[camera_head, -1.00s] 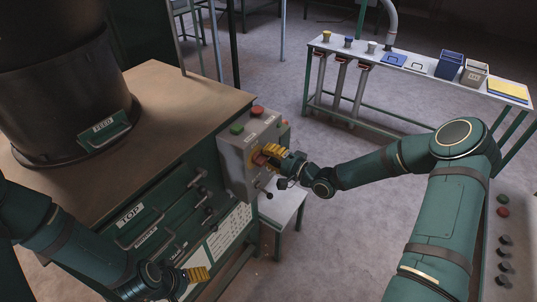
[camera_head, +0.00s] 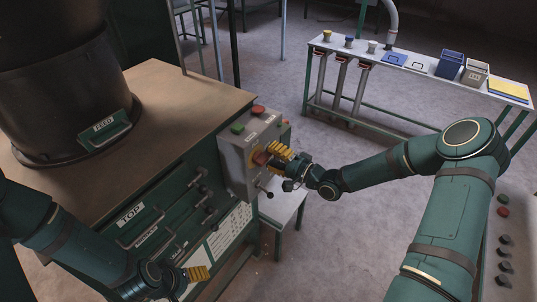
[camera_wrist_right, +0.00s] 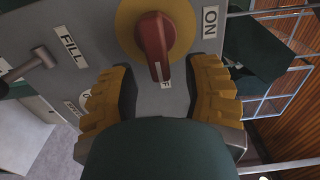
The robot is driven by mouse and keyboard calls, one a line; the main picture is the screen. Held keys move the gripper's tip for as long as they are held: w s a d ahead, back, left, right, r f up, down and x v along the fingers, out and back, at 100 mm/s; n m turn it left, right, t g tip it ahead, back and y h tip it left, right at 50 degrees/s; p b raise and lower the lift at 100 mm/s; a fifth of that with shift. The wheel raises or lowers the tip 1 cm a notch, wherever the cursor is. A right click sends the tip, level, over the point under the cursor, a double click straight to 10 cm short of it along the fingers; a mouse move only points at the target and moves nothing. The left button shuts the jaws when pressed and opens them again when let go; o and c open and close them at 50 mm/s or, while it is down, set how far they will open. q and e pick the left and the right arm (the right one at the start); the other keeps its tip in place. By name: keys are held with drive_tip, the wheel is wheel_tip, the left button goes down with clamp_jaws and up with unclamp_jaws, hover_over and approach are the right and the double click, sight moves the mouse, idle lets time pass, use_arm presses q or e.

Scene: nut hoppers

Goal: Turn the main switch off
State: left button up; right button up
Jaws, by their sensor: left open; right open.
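The main switch is a red knob (camera_wrist_right: 157,42) on a yellow disc, on the grey control box (camera_head: 236,160). In the right wrist view its handle points down, its tip over a partly hidden label with an "F"; the ON label (camera_wrist_right: 210,22) is to its right. My right gripper (camera_head: 280,153) is open in front of the switch. In the right wrist view its yellow fingers are spread below the knob, on either side, apart from the handle. In the head view the red knob (camera_head: 260,158) is partly covered. My left gripper (camera_head: 198,273) is open, low by the green cabinet front.
The box has a green button (camera_head: 237,128) and a red button (camera_head: 258,110) on top. A lever (camera_wrist_right: 30,64) by a FILL label is left of the switch in the wrist view. A white bench (camera_head: 430,70) with bins stands at the back right; floor lies between.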

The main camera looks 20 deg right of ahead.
drive_tip(key=v, duration=1)
drive_tip(key=shift+s+d, duration=0.1)
drive_tip(key=shift+s, duration=0.05)
